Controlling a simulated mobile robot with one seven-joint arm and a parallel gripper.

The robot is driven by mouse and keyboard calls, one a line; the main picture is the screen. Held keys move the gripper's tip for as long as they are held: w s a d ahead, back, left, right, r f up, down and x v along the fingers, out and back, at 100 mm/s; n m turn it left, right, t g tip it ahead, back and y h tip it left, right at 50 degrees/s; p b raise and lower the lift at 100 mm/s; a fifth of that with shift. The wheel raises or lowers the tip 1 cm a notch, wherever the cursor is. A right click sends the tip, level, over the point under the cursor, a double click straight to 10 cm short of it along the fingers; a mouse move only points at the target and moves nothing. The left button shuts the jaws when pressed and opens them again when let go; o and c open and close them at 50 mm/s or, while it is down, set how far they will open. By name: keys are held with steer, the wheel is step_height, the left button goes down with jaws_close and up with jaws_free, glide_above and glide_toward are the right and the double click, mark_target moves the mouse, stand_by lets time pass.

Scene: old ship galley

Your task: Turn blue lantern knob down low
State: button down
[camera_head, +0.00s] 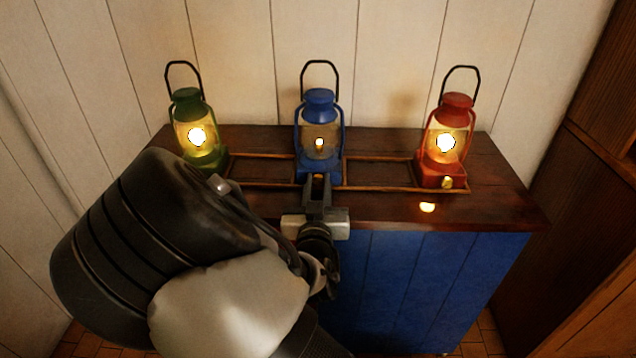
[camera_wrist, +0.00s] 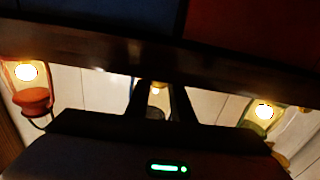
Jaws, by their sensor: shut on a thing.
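The blue lantern (camera_head: 320,112) stands upright in the middle of the wooden counter top (camera_head: 385,207), with a small, dim flame behind its glass. My gripper (camera_head: 318,183) reaches in from the front, with its fingers at the front of the blue base. It is shut on the lantern's knob, which the fingers hide. In the wrist view, the picture is upside down; the two dark fingers (camera_wrist: 158,95) come close together in front of a small glow, and the blue lantern is mostly hidden there.
A green lantern (camera_head: 187,108) stands at the left and a red lantern (camera_head: 456,110) at the right, both glowing brightly. The red one shows a brass knob (camera_head: 447,183) low at its front. A thin wooden rail (camera_head: 385,188) runs along the counter. A plank wall stands behind.

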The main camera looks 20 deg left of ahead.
steer(key=shift+a+n+p, duration=0.1)
steer(key=shift+n+p, duration=0.55)
steer(key=shift+n, duration=1.45)
steer(key=c, duration=1.5)
jaws_free()
steer(key=shift+c, duration=0.2)
steer(key=shift+s, duration=0.1)
steer(key=p+v, duration=0.4)
steer(key=v, duration=1.3)
steer(key=shift+s, duration=0.15)
steer(key=shift+f, duration=0.1)
